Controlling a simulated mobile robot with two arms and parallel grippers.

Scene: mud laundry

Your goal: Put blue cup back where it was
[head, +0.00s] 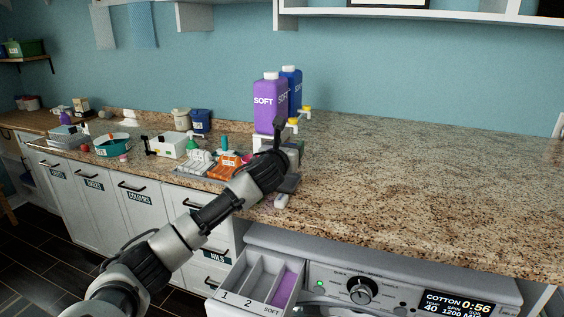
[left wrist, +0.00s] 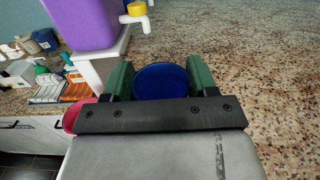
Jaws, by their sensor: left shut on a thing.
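The blue cup (left wrist: 161,81) sits between the green-padded fingers of my left gripper (left wrist: 160,84) in the left wrist view. The gripper is shut on it, and only the blue upper part of the cup shows. In the head view my left gripper (head: 288,170) is at the counter's front edge, just in front of the bottle stand, and I cannot make out the cup there. A pink cup (left wrist: 79,116) shows partly beside the gripper in the left wrist view. My right gripper is not in view.
A purple SOFT bottle (head: 270,103) and a blue bottle (head: 293,87) with yellow taps stand on a white stand (left wrist: 92,72). Below is the washing machine's open detergent drawer (head: 238,284). The granite counter (head: 430,180) is clear to the right; several items crowd its left.

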